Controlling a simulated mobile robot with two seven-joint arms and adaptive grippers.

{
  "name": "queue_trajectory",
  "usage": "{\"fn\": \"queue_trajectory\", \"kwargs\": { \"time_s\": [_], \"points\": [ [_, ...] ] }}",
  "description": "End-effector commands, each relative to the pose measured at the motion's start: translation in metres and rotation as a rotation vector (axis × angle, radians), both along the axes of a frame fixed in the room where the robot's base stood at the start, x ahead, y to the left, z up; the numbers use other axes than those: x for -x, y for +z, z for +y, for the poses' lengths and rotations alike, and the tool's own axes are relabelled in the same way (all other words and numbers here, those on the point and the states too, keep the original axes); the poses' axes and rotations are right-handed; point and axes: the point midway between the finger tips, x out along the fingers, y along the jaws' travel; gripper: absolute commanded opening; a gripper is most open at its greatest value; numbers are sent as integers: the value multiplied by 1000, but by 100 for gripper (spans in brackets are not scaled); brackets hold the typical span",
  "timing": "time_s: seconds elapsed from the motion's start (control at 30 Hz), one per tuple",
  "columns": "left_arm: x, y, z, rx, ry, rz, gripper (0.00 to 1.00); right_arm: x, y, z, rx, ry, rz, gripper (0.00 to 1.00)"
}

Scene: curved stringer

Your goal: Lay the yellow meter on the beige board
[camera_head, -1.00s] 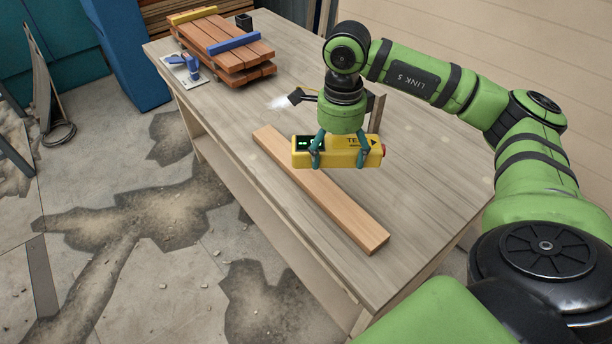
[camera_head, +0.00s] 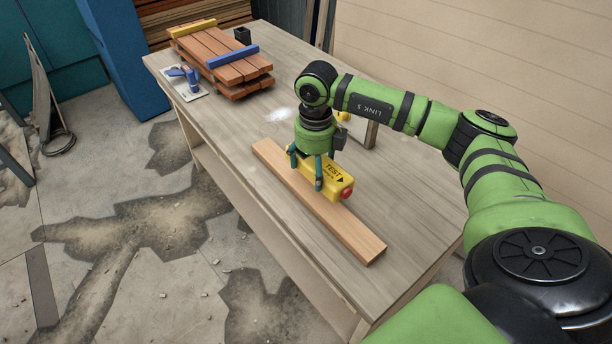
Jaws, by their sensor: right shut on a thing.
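The yellow meter (camera_head: 333,174), with "TEST" lettering and a red end cap, is held in my right gripper (camera_head: 306,170). The gripper points down with its teal fingers shut on the meter's sides. The beige board (camera_head: 345,230) lies lengthwise on the workbench. The meter is over the board's middle to upper part, roughly in line with it; I cannot tell whether it touches the board or is just above. The gripper hides part of the meter. My left gripper is not in view.
A framed object (camera_head: 357,129) stands behind my gripper.

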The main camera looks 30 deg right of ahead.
Motion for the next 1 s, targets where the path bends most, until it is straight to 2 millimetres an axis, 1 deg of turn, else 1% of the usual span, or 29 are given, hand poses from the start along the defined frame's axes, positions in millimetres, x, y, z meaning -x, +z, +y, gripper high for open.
{"fn": "queue_trajectory", "kwargs": {
  "time_s": [0.03,0.1,0.27,0.4,0.5,0.6,0.77,0.9,0.93,0.97,1.0],
  "points": [
    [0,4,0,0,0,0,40,-6,-2,6,-2,0,-1,37],
    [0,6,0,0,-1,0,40,-10,-7,11,-1,-1,0,37],
    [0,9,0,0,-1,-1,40,-13,-16,15,1,-2,0,37],
    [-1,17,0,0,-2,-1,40,-12,-37,15,1,-3,2,37],
    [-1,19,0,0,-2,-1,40,-12,-48,15,0,-2,0,37],
    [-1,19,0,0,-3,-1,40,-13,-51,15,0,-1,-3,37],
    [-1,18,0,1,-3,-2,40,-13,-51,15,0,0,-3,37],
    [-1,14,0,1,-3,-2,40,-13,-55,15,0,-1,-2,37],
    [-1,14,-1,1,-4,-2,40,-12,-56,14,1,0,-1,88],
    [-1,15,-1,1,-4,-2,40,-12,-55,14,1,0,-1,100],
    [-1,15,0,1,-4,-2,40,-12,-55,14,1,-1,-1,100]
  ]
}}
